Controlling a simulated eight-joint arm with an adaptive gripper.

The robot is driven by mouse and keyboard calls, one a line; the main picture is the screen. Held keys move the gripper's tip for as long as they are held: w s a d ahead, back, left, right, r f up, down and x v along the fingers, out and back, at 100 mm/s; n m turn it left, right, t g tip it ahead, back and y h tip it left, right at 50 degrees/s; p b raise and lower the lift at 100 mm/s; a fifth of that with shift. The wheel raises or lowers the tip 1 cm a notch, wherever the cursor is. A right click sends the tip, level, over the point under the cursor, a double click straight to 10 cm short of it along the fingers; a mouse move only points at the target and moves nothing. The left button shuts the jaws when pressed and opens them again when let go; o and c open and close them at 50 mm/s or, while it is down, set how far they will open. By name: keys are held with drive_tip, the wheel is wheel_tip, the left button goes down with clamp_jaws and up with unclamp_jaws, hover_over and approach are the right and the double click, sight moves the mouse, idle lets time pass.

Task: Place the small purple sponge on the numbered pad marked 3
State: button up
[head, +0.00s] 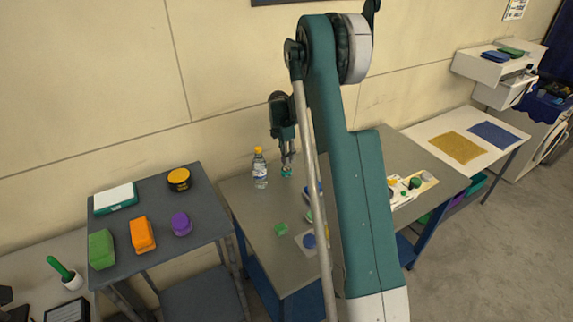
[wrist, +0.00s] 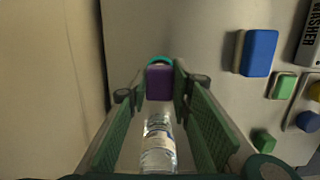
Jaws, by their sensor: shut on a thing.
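The small purple sponge (wrist: 159,84) shows as a purple block between my fingertips in the wrist view. My gripper (wrist: 158,80) is shut on it; in the head view my gripper (head: 287,163) points down over the back of the grey table (head: 245,195), right of the bottle. A teal edge shows just beyond the sponge; I cannot tell whether it is part of it. In the head view the sponge is too small to make out clearly. I cannot read a number 3 on any pad; my arm hides part of the table.
A water bottle (head: 260,170) stands close left of my gripper. A green block (head: 281,229) and a white sheet with a blue round piece (head: 309,241) lie nearer the front. A blue sponge (wrist: 259,53) lies to the right. A larger purple thing (head: 181,224) sits on the left table.

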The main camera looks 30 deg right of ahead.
sight(287, 169)
drive_tip(key=shift+f, duration=0.25)
drive_tip(key=shift+f, duration=1.85)
drive_tip(key=shift+f, duration=0.2)
drive_tip(key=o, duration=0.7)
drive_tip(key=shift+r, duration=0.25)
drive_tip(key=shift+a+r, duration=0.25)
drive_tip(key=shift+r, duration=1.75)
drive_tip(key=shift+a+r, duration=0.25)
drive_tip(key=shift+r, duration=1.7)
drive_tip(key=shift+a+r, duration=0.25)
drive_tip(key=shift+r, duration=1.75)
